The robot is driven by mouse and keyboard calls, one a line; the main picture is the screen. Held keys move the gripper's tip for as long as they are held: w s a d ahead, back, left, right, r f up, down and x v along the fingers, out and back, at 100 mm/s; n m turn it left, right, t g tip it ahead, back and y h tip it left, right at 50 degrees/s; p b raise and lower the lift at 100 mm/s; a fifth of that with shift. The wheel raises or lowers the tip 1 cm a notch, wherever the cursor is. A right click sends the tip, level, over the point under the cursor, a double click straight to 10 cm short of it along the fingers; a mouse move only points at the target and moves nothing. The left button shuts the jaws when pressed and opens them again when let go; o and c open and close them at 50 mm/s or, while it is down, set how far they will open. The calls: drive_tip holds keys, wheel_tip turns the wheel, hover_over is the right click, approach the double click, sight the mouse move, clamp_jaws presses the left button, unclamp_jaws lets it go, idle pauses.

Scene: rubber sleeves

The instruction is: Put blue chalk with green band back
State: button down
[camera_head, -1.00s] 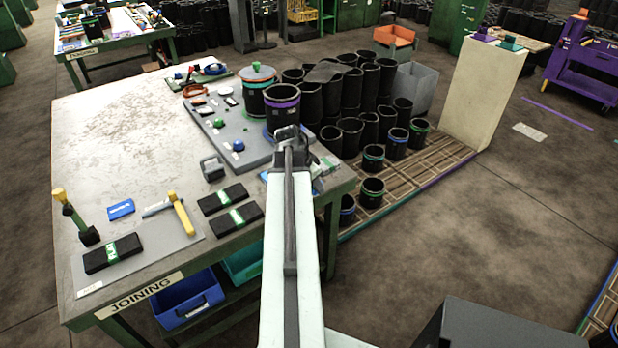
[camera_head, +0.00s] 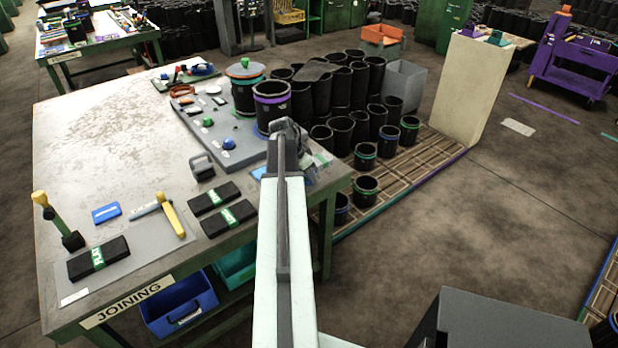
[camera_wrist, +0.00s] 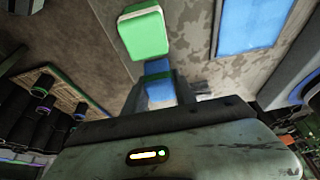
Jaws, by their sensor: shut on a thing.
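In the wrist view my gripper (camera_wrist: 160,92) is shut on the blue chalk (camera_wrist: 158,68), whose blue body shows between the fingers. A bright green block-like part (camera_wrist: 143,34) with a pale edge stands in line beyond the blue; I cannot tell if it is the chalk's band. In the head view my gripper (camera_head: 287,135) is over the right part of the joining table (camera_head: 105,150), by the black sleeve with a purple ring (camera_head: 272,104). The chalk is hidden there by my arm. A flat blue rectangle (camera_wrist: 252,22) lies to the chalk's right in the wrist view.
A grey board (camera_head: 240,158) with knobs lies left of my gripper. A grey clamp-like block (camera_head: 203,168) and black banded packs (camera_head: 215,197) are nearer. Several black sleeves (camera_head: 340,130) stand on the slatted pallet (camera_head: 400,185) at right. The table's middle left is mostly clear.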

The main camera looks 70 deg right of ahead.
drive_tip(key=shift+f, duration=0.15)
drive_tip(key=c, duration=1)
unclamp_jaws()
drive_tip(key=shift+w, duration=0.1)
drive_tip(key=shift+r, duration=0.25)
drive_tip(key=p+v, duration=1.1)
drive_tip(key=v, duration=0.1)
